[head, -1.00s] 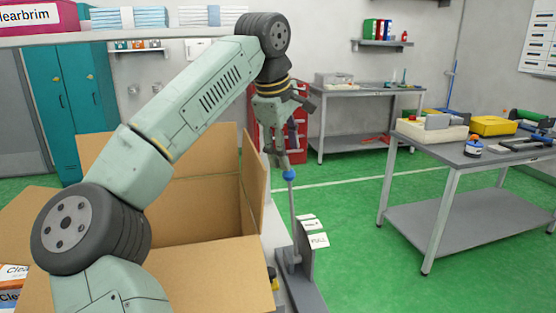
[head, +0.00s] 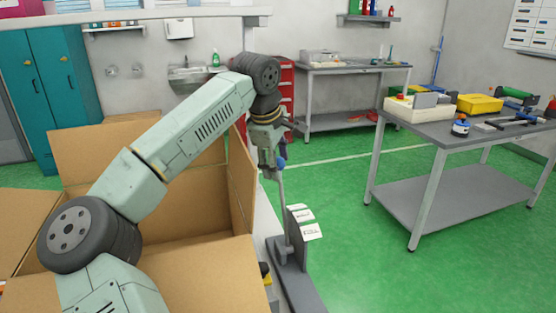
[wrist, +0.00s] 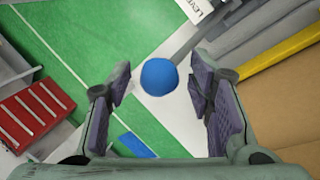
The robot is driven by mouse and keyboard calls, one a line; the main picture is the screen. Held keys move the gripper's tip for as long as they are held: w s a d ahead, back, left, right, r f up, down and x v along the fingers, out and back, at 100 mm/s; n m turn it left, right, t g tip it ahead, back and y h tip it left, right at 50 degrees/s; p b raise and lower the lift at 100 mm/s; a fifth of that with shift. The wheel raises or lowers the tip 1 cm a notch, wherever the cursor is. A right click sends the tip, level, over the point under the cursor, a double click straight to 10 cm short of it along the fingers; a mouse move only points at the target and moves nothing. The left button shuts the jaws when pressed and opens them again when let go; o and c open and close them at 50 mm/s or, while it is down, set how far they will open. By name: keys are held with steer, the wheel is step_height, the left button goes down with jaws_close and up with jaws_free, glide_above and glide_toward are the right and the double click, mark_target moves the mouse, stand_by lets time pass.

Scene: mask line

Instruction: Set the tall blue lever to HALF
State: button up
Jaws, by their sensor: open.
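The tall lever (head: 283,204) is a thin grey rod with a blue ball knob (head: 281,163), standing nearly upright on a grey base (head: 292,284). White label cards (head: 304,216) stand beside it; their words are too small to read surely now. My gripper (head: 273,170) is at the knob's height and partly overlaps it in the head view. In the wrist view, the blue knob (wrist: 159,76) shows in the gap between the open fingers of my gripper (wrist: 160,88), with space on both sides. Neither finger visibly touches it.
An open cardboard box (head: 190,215) is left of the lever, under my arm. A grey workbench (head: 425,135) with tools and a yellow bin (head: 480,104) stands at right. A red drawer cabinet (head: 287,90) is behind. Green floor between is clear.

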steer(key=shift+w+f, duration=0.1)
steer(key=shift+f, duration=0.2)
steer(key=shift+c, duration=0.5)
steer(key=shift+r, duration=0.15)
jaws_close()
